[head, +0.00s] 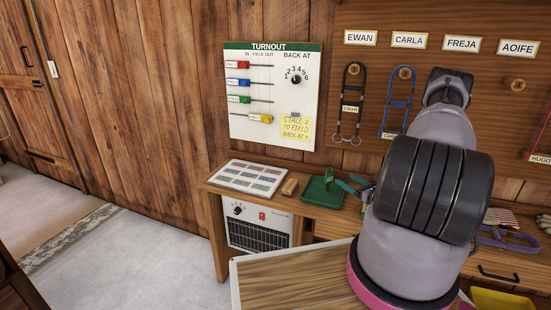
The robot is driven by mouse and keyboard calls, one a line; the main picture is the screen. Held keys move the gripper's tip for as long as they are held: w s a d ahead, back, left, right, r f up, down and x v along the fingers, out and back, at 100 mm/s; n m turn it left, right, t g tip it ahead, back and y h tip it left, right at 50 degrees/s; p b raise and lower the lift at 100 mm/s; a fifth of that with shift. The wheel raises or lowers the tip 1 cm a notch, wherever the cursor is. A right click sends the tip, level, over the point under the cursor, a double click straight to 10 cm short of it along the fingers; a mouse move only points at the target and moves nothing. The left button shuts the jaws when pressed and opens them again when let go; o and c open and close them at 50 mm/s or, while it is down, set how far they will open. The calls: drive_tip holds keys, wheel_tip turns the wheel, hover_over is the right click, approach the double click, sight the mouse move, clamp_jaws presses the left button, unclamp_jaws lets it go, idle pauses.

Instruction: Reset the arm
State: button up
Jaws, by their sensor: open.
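My arm rises from the lower right of the head view and covers part of the bench and the wall board. The rest of the gripper and the wrist are hidden behind my arm.
The wooden bench (212,203) bears a card sheet (249,176) and a brown block (290,187). A heater (258,230) stands below. The turnout board (272,97) and tack board (366,58) hang behind. Purple straps (507,240) lie at right. Floor (150,255) at left is clear.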

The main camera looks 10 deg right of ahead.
drive_tip(key=w+a+r+n+g+y, duration=0.2)
drive_tip(key=a+r+n+g+y, duration=0.45)
drive_tip(key=r, duration=0.95)
drive_tip(key=s+a+r+n+g, duration=0.55)
drive_tip(key=a+r+n, duration=0.45)
drive_tip(key=a+r, duration=0.25)
drive_tip(key=s+a+r+n+t+h, duration=0.1)
drive_tip(key=s+r+n+h, duration=0.4)
drive_tip(key=s+r, duration=0.4)
drive_tip(key=s+a+r+n+t+h, duration=0.1)
drive_tip(key=s+a+r+n+h, duration=0.1)
drive_tip(key=s+r+n+h, duration=0.3)
drive_tip(key=s+r+n, duration=0.1)
drive_tip(key=s+r, duration=0.3)
drive_tip(key=s, duration=0.5)
drive_tip(key=shift+r+t, duration=0.35)
drive_tip(key=shift+t, duration=0.05)
drive_tip(key=shift+n, duration=0.25)
